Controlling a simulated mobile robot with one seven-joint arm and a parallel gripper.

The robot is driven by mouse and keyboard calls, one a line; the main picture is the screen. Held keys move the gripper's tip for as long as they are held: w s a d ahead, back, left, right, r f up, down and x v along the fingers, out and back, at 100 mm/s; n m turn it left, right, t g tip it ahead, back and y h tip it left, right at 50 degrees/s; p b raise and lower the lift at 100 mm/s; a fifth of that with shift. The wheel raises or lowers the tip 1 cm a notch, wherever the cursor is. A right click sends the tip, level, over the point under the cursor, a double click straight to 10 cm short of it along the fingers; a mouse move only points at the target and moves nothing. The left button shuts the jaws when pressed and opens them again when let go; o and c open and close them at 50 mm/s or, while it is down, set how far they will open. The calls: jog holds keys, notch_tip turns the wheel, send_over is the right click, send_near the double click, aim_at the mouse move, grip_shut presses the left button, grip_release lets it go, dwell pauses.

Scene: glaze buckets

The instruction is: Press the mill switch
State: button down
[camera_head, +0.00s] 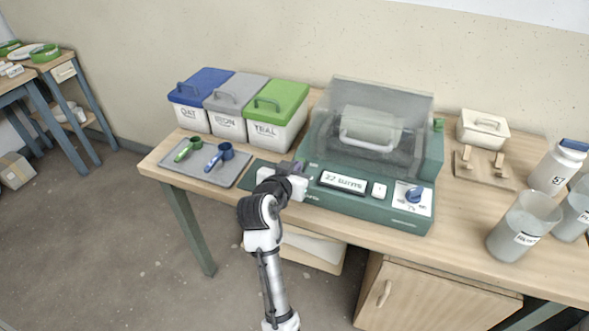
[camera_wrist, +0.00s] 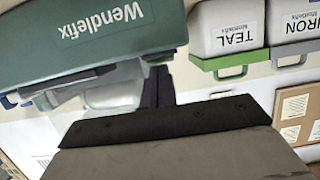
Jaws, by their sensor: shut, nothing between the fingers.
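The mill (camera_head: 330,211) is a dark green machine on the table with a clear cover (camera_head: 400,100) over a pale drum. Its front carries a display reading about "22 turns" (camera_head: 343,181), a small white button (camera_head: 379,190) and a blue knob (camera_head: 414,194) on a white plate. I cannot tell which part is the mill switch. My gripper (camera_head: 298,168) is shut and empty at the mill's left end. In the wrist view the dark fingers (camera_wrist: 157,86) show beside the mill's green side (camera_wrist: 60,45) marked "Wendlefix". Contact cannot be told.
Lidded bins in blue (camera_head: 203,84), grey (camera_head: 238,91) and green (camera_head: 283,98) stand behind left. A grey tray (camera_head: 230,176) holds green and blue scoops. Right of the mill are a white lidded box (camera_head: 482,130), a wooden stand (camera_head: 480,178) and cloudy containers (camera_head: 520,230).

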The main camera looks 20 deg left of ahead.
jog(key=shift+r+p, duration=0.7)
jog(key=shift+r, duration=0.15)
